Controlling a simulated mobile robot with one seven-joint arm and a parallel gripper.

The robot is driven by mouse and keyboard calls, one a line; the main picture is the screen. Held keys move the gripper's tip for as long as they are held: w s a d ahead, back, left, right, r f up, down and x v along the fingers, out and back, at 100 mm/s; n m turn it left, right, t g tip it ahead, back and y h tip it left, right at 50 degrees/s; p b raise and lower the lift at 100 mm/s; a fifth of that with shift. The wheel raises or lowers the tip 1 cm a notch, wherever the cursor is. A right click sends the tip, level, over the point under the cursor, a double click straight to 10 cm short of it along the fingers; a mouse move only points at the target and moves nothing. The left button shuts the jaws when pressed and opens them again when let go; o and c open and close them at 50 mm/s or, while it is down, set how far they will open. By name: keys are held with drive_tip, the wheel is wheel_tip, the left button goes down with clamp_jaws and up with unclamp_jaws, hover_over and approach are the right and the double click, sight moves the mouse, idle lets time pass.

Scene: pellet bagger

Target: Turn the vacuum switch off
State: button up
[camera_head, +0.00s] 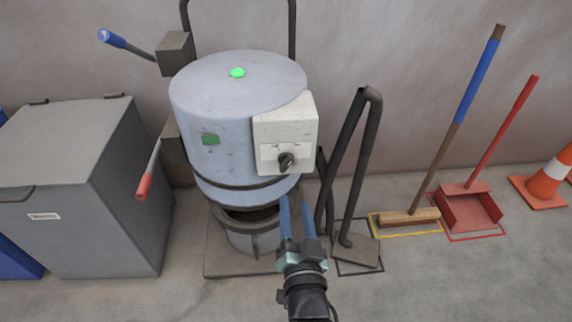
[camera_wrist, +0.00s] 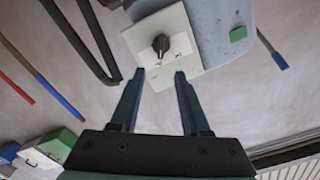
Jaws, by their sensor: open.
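The vacuum switch is a dark rotary knob (camera_head: 286,161) on a cream switch box (camera_head: 287,122) fixed to the front right of the grey drum-shaped vacuum (camera_head: 222,95). Small marks stand on the plate above the knob; their wording is too small to read surely. A green lamp (camera_head: 237,72) glows on the drum's top. My gripper (camera_head: 295,205) is open and empty, a little below the knob in the head view. In the wrist view the knob (camera_wrist: 161,44) shows just beyond and between the two blue fingertips (camera_wrist: 160,78), apart from them.
A black hose and floor nozzle (camera_head: 358,250) stand right of the drum. A broom (camera_head: 410,216), a red dustpan (camera_head: 469,209) and a cone (camera_head: 549,180) are farther right. A grey bin (camera_head: 75,190) and red-handled lever (camera_head: 146,178) are at the left.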

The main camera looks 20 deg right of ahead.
sight(289, 164)
drive_tip(key=b+x, duration=0.3)
drive_tip(key=x, duration=0.6)
drive_tip(key=shift+w+f+b, duration=0.15)
drive_tip(key=shift+w+b, duration=0.1)
drive_tip(key=shift+b, duration=0.15)
drive_tip(key=shift+x, duration=0.75)
clamp_jaws()
